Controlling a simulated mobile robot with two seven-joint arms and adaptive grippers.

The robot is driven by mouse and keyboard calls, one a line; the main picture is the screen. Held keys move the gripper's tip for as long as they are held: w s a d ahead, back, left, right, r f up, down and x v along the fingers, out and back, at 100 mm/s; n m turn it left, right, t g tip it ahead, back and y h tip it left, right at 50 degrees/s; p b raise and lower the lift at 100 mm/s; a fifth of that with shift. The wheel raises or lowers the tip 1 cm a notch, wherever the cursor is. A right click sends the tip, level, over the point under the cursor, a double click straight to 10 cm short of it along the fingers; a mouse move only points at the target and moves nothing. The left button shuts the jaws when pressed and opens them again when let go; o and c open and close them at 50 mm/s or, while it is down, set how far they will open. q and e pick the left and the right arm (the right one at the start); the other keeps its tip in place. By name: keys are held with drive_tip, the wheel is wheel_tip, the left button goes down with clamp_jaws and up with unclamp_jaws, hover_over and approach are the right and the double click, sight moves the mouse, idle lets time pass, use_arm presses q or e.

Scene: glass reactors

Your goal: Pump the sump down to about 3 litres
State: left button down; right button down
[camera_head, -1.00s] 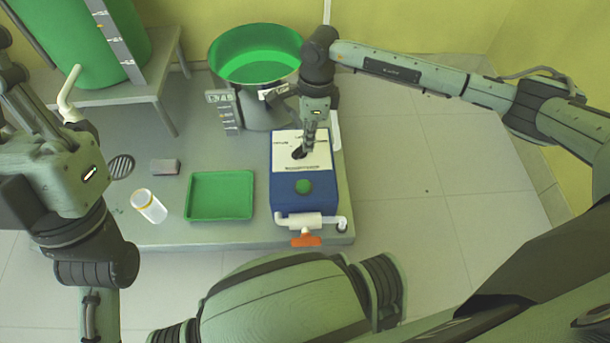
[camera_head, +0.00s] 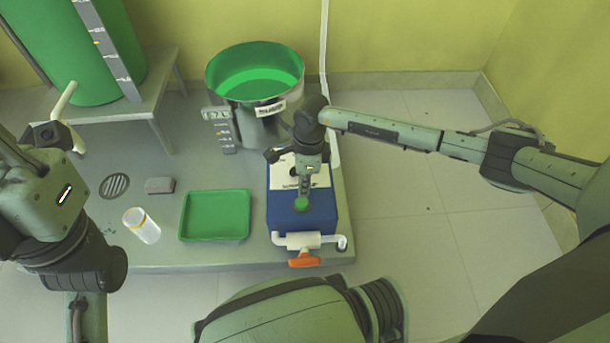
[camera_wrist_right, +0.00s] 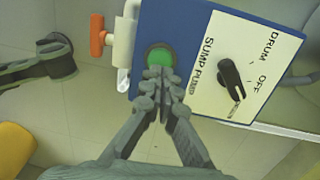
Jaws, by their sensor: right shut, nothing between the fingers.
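The blue pump box (camera_head: 287,217) has a white panel with a black selector knob (camera_wrist_right: 231,78) and labels reading DRUM, OFF and SUMP PUMP. The narrow end of the knob points to a small label too fine to read. A green button (camera_head: 301,204) sits in front of the panel. My right gripper (camera_head: 304,194) is shut and empty, its tips at the edge of the button (camera_wrist_right: 160,58); I cannot tell if they touch. My left gripper is not in view.
A white pipe with an orange handle (camera_head: 304,260) runs along the box's front. A large green tank (camera_head: 60,45) is at the back left. The right floor is clear.

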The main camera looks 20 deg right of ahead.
sight(302, 202)
drive_tip(key=shift+a+f+b, duration=0.15)
drive_tip(key=shift+f+b, duration=0.15)
drive_tip(key=shift+f, duration=1.2)
drive_tip(key=shift+f, duration=0.1)
